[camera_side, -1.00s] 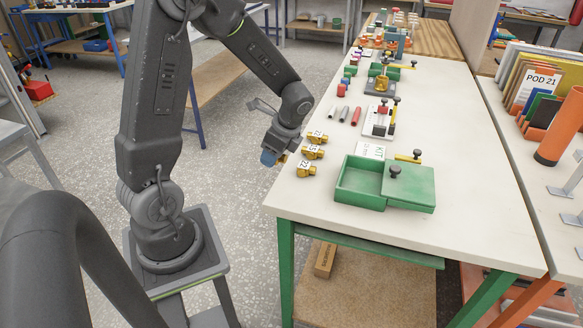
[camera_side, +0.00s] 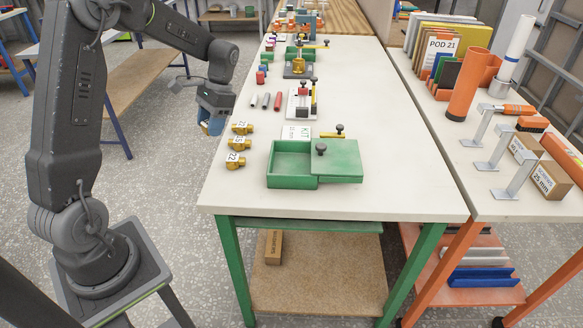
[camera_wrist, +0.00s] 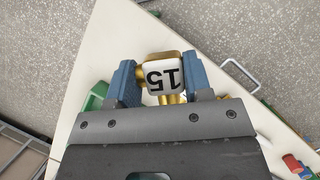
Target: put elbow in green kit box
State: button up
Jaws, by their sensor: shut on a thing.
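My gripper (camera_side: 212,122) hangs beside the table's left edge in the side view. In the wrist view its two blue fingers (camera_wrist: 161,76) are shut on a brass elbow with a white face marked 15 (camera_wrist: 165,72). That held elbow cannot be made out in the side view. The green kit box (camera_side: 290,182) stands near the table's front edge, right of and nearer the camera than my gripper. Its left compartment is open and looks empty. Its green lid (camera_side: 340,162), with a black knob, covers the right part. Three more brass elbows stand in a row left of the box, the nearest marked 22 (camera_side: 235,162).
A white KIT card (camera_side: 297,132) lies behind the box. A fixture with black knobs (camera_side: 302,103) and several coloured tubes (camera_side: 277,101) stand farther back. The white tabletop (camera_side: 330,200) is clear in front of the box. An orange-legged bench stands at right.

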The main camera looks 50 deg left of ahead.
jog(key=w+d+n+t+h, duration=0.1)
jog(key=w+d+n+h, duration=0.2)
jog(key=w+n, duration=0.55)
send_over(294, 165)
jog(key=a, duration=0.1)
jog(key=shift+n, duration=0.35)
jog(key=f, duration=0.6)
jog(key=shift+w+f, duration=0.25)
jog(key=shift+w, duration=0.15)
jog(key=shift+f, duration=2.05)
jog(key=shift+f, duration=0.15)
jog(key=o, duration=0.8)
jog(key=shift+c, duration=0.2)
